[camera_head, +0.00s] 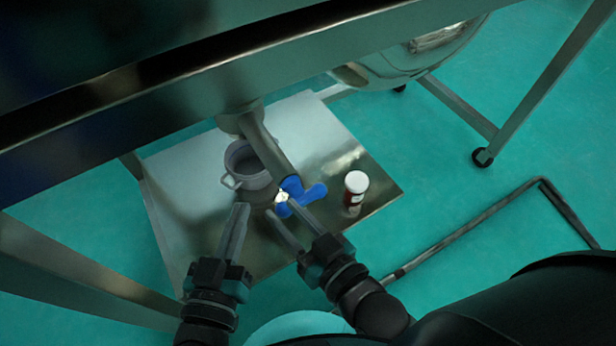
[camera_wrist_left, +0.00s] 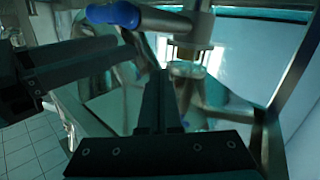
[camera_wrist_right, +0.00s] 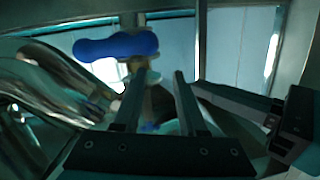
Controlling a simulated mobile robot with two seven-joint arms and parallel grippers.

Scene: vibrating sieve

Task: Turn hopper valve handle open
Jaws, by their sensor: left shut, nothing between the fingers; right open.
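The blue valve handle (camera_head: 302,191) sits at the lower end of the slanted metal hopper pipe (camera_head: 264,143). In the right wrist view the handle (camera_wrist_right: 115,46) lies roughly level across the upper left. My right gripper (camera_head: 281,207) is open beside the handle. Its fingertips (camera_wrist_right: 158,74) point toward the valve, the left one close to the handle; I cannot tell whether they touch. My left gripper (camera_head: 242,205) is shut and empty, left of the valve. In the left wrist view its fingertips (camera_wrist_left: 157,73) are below the pipe, and one blue handle end (camera_wrist_left: 113,14) shows.
A grey pot (camera_head: 234,182) stands under the pipe on a metal plate (camera_head: 185,170). A white-capped brown bottle (camera_head: 355,192) stands to its right. A large metal frame beam (camera_head: 290,60) crosses above.

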